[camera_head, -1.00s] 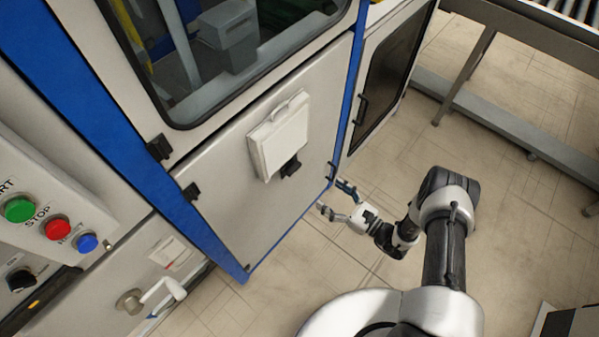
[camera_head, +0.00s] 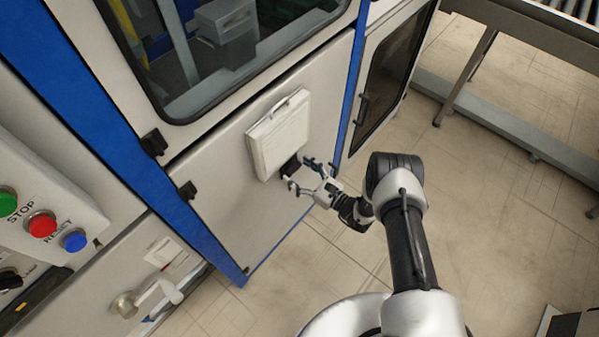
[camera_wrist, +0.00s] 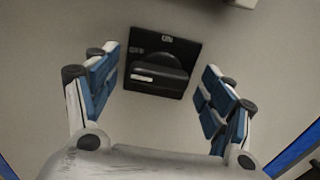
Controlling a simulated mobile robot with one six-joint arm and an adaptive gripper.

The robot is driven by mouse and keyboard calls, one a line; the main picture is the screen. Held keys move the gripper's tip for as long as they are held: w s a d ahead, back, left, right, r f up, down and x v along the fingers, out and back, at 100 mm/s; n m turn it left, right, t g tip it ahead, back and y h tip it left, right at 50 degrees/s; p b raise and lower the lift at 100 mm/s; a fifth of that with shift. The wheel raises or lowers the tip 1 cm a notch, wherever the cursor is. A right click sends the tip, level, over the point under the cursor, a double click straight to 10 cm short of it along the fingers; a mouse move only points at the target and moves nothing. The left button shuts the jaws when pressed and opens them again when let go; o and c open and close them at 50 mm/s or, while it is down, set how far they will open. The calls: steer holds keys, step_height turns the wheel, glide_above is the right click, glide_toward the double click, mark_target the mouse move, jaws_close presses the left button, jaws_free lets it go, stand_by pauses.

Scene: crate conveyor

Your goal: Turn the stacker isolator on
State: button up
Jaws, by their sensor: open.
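The isolator is a black square plate with a rotary knob (camera_wrist: 158,68) on a pale panel, ahead of my gripper in the wrist view. ON is lettered at the plate's top and OFF at its upper left. The knob's white mark lies at its left, on the OFF side. In the head view the isolator (camera_head: 290,168) is a small dark block below a white box. My gripper (camera_head: 301,173) is open and empty, close in front of it. In the wrist view my gripper's blue-padded fingers (camera_wrist: 160,88) stand either side of the knob, apart from it; contact does not show.
The white box (camera_head: 279,135) sits on the panel just above the isolator. A control box with a red stop button (camera_head: 41,224) and a blue reset button (camera_head: 74,240) is at the left. A grey conveyor frame (camera_head: 500,110) stands at the right. The floor between is clear.

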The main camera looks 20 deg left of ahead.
steer(key=c, duration=1.1)
steer(key=shift+o, duration=0.2)
steer(key=shift+m+b, duration=0.35)
steer(key=shift+m, duration=0.05)
steer(key=m+b, duration=0.2)
steer(key=shift+w+f+m, duration=0.1)
steer(key=shift+f+m, duration=0.05)
steer(key=shift+m, duration=0.15)
steer(key=m+b, duration=0.2)
steer(key=m, duration=0.2)
steer(key=shift+m, duration=0.3)
steer(key=m, duration=0.5)
steer(key=shift+w+d, duration=0.1)
steer(key=shift+f+m, duration=0.15)
steer(key=shift+m, duration=2.25)
